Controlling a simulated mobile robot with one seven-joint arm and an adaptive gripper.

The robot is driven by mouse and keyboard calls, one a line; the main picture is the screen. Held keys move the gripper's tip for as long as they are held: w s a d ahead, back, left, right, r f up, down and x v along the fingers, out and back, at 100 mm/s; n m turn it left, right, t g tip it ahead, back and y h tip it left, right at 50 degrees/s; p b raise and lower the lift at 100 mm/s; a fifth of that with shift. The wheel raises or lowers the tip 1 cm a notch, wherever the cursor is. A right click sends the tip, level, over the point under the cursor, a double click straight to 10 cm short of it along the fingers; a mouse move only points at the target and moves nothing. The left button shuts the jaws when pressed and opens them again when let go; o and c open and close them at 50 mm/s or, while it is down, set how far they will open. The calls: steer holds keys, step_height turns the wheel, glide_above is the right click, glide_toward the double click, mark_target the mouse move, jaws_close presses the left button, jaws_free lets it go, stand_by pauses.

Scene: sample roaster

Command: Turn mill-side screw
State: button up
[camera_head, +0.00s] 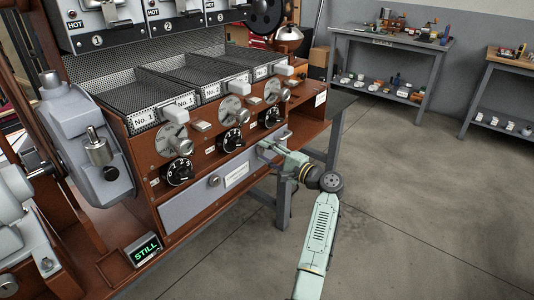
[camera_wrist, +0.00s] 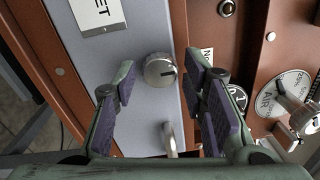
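My gripper (camera_head: 268,152) is at the right end of the grey drawer-like panel (camera_head: 190,208) below the dials. In the wrist view my gripper (camera_wrist: 165,90) is open, its purple-padded fingers on either side of a round silver screw head or knob (camera_wrist: 160,70) with a dark mark. No contact with it is clear. Another small round screw (camera_head: 214,181) shows on the left part of the panel, toward the grey mill-like machine (camera_head: 75,130). I cannot tell for certain which one is the mill-side screw.
A white label (camera_head: 237,175) and a small metal handle (camera_wrist: 168,138) are on the panel. Dials and black knobs (camera_head: 179,171) stick out from the brown front (camera_head: 150,150) just above. A small display (camera_head: 143,250) reads STILL. The floor (camera_head: 400,200) to the right is clear.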

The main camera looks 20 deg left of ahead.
steer(key=shift+o, duration=0.5)
steer(key=shift+d, duration=0.15)
steer(key=v, duration=1.1)
steer(key=shift+s+d, duration=0.15)
steer(key=shift+d, duration=0.15)
